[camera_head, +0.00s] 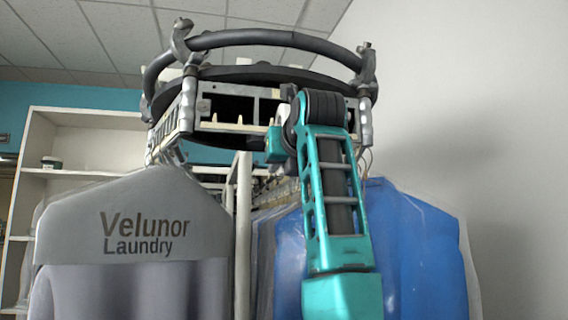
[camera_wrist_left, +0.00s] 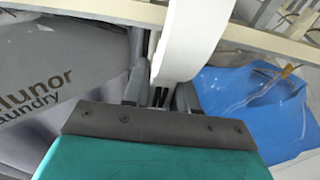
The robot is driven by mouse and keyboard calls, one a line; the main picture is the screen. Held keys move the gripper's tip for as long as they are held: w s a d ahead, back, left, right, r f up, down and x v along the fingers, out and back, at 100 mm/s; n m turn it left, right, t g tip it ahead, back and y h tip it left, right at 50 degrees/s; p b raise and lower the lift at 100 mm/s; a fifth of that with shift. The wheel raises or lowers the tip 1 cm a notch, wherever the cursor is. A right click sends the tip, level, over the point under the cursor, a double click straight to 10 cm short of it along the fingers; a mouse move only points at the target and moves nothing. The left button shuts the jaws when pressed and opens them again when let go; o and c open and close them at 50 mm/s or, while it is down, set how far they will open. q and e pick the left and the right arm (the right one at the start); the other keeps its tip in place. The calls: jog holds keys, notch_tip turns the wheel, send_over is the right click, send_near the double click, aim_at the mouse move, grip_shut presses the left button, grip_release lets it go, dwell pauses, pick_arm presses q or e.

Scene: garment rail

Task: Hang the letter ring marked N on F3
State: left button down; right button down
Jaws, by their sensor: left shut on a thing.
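My left gripper (camera_wrist_left: 160,92) is shut on a white curved band, the letter ring (camera_wrist_left: 193,40), whose edge sits between the two grey fingers in the left wrist view. No letter shows on the part in view, so I cannot read an N. In the head view my teal left arm rises in front of the garment rail (camera_head: 225,105); its fingers and the ring are not clear there. The rail has a cream rack with short pegs below a dark round hoop. I cannot read any F3 mark. My right gripper is not in view.
A grey garment cover (camera_head: 130,225) reading "Velunor Laundry" hangs on the left, and a blue bagged garment (camera_head: 415,250) hangs on the right. A pale upright post (camera_head: 243,230) stands between them. White shelves (camera_head: 85,150) stand at the back left.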

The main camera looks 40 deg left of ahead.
pick_arm(q)
jog(key=shift+f+b, duration=0.9)
jog(key=shift+f, duration=0.3)
jog(key=c, duration=0.8)
grip_release()
jog(key=shift+d, duration=0.1)
jog(key=b+v, duration=0.2)
jog(key=v, duration=1)
jog(key=shift+s+d, duration=0.25)
jog(key=shift+s, duration=0.05)
jog(key=shift+r, duration=0.15)
jog(key=shift+o, duration=0.6)
